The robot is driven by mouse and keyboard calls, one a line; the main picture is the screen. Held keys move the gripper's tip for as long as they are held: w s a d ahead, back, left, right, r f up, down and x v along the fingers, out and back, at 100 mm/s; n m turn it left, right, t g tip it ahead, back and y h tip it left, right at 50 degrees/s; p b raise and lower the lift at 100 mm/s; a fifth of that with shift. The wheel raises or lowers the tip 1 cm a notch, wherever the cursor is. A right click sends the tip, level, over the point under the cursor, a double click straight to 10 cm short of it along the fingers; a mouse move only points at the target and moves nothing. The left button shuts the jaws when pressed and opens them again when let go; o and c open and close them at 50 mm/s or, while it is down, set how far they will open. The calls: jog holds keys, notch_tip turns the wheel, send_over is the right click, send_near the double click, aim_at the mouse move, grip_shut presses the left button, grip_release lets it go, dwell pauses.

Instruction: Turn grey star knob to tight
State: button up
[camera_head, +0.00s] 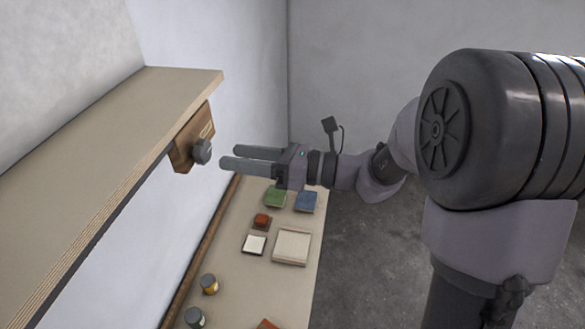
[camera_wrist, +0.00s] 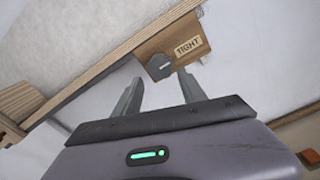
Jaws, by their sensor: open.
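The grey star knob (camera_head: 202,151) sticks out from a wooden block (camera_head: 186,158) fixed under the front edge of the upper shelf. In the wrist view the knob (camera_wrist: 159,67) shows just beyond the fingertips, with a "TIGHT" label (camera_wrist: 188,47) on the block to its right. My gripper (camera_head: 229,156) is open and empty. Its fingertips point at the knob from the right in the head view, with a small gap between. In the wrist view my gripper (camera_wrist: 160,82) has one finger on each side below the knob, apart from it.
The upper plywood shelf (camera_head: 100,150) overhangs on the left. Below is a lower bench (camera_head: 235,285) with a green block (camera_head: 275,197), a blue block (camera_head: 306,201), a red piece (camera_head: 262,219), a pale tray (camera_head: 291,247) and small jars (camera_head: 209,284).

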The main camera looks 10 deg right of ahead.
jog(key=b+v, duration=0.2)
jog(key=v, duration=0.9)
